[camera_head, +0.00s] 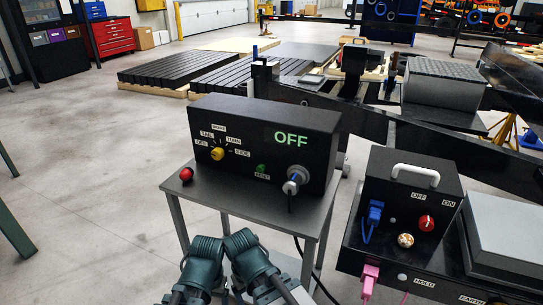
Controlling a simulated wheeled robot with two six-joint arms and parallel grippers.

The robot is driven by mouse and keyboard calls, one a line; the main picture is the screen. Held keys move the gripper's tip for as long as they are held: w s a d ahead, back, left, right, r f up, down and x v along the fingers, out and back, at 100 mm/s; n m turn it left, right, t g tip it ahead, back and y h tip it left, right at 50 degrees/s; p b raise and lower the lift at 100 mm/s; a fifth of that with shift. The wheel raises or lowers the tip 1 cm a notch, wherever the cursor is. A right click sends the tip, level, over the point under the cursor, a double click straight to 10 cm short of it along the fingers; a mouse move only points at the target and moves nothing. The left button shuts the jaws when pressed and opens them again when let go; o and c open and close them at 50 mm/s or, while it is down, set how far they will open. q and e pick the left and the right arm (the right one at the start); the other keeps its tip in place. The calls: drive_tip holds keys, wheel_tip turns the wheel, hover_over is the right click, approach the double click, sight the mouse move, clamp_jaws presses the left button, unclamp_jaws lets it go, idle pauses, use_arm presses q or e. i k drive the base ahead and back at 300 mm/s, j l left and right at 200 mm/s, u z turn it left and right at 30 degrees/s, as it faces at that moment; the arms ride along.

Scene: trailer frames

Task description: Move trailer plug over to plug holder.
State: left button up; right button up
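A silver round plug (296,180) with a blue part sits at the lower right front of a black control box (245,135). I cannot tell for sure that it is the trailer plug. A dark cable or handle hangs below it. A black unit (410,180) at the right has a blue plug (375,213) in its front. A pink plug (370,274) is on the lower ledge, left of a label reading HOLD. No part is clearly a plug holder.
The control box reads OFF and stands on a grey metal stand (250,205) with a red button (186,174). A black trailer frame (390,130) runs behind it to the right. A grey box (505,230) is at far right. The floor at left is clear.

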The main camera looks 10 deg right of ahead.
sight(297, 178)
drive_tip(key=k+z, duration=0.25)
drive_tip(key=z, duration=0.15)
drive_tip(key=k+l+z, duration=0.15)
drive_tip(key=z, duration=0.25)
drive_tip(key=k+l+z, duration=0.25)
drive_tip(key=z, duration=0.15)
drive_tip(key=k, duration=0.1)
